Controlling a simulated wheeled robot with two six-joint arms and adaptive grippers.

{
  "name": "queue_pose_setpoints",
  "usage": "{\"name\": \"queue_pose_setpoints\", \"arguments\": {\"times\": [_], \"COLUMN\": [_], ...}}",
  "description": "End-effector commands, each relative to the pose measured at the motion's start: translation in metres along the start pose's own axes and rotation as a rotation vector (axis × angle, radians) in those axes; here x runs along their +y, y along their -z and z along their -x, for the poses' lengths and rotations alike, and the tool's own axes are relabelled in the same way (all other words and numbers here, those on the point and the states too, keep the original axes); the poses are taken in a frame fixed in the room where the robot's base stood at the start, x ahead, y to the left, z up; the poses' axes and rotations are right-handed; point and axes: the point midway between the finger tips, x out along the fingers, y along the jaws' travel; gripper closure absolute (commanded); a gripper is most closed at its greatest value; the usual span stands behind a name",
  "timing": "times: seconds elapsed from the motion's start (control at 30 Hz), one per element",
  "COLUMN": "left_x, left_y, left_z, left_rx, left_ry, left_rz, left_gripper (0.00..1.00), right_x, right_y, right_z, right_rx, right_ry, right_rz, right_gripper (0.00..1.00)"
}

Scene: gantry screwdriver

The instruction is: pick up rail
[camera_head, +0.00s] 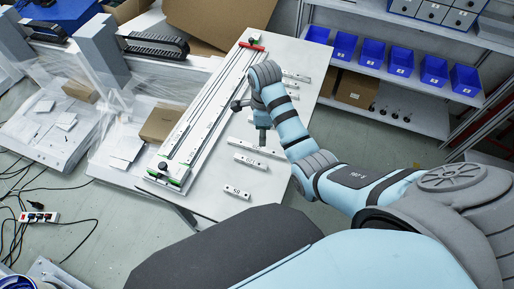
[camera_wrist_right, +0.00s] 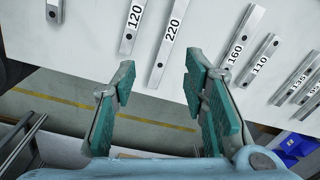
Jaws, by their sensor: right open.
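Several flat grey metal rails with number labels lie on a white table; the right wrist view shows the 120 rail (camera_wrist_right: 134,22), the 220 rail (camera_wrist_right: 166,50), the 160 rail (camera_wrist_right: 238,42) and the 110 rail (camera_wrist_right: 261,60). My right gripper (camera_wrist_right: 160,80) is open and empty, with green pads. In that view the near end of the 220 rail shows between its fingertips. In the head view the right gripper (camera_head: 262,138) points down over the table among the rails, partly hidden by its wrist. My left gripper is not in view.
A long gantry frame (camera_head: 205,120) with red and green end pieces lies along the table's (camera_head: 215,205) left side. A brown box (camera_head: 160,124) is left of it. Blue bins (camera_head: 400,60) stand on a shelf at the back right. The table's edge shows close to the rails' near ends.

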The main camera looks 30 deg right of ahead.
Motion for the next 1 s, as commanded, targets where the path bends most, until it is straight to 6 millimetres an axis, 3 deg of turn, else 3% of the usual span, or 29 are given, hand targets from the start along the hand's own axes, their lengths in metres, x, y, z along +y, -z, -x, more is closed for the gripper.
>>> {"name": "queue_pose_setpoints", "arguments": {"times": [0.1,0.17,0.5,0.67,0.83,1.0], "left_x": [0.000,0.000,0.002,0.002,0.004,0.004], "left_y": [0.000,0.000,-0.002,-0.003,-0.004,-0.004], "left_z": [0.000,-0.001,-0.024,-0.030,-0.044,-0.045], "left_rx": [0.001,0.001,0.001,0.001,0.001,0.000], "left_ry": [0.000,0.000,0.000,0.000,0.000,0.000], "left_rz": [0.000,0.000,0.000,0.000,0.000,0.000], "left_gripper": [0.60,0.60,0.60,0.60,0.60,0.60], "right_x": [-0.019,-0.021,-0.018,-0.018,-0.018,-0.018], "right_y": [-0.014,-0.017,-0.017,-0.015,-0.013,-0.014], "right_z": [0.025,0.026,-0.053,-0.074,-0.108,-0.114], "right_rx": [0.005,0.009,0.012,0.011,0.011,0.009], "right_ry": [-0.033,-0.042,-0.045,-0.044,-0.043,-0.041], "right_rz": [-0.233,-0.289,-0.311,-0.310,-0.309,-0.309], "right_gripper": [0.60,0.60,0.60,0.60,0.60,0.60]}}
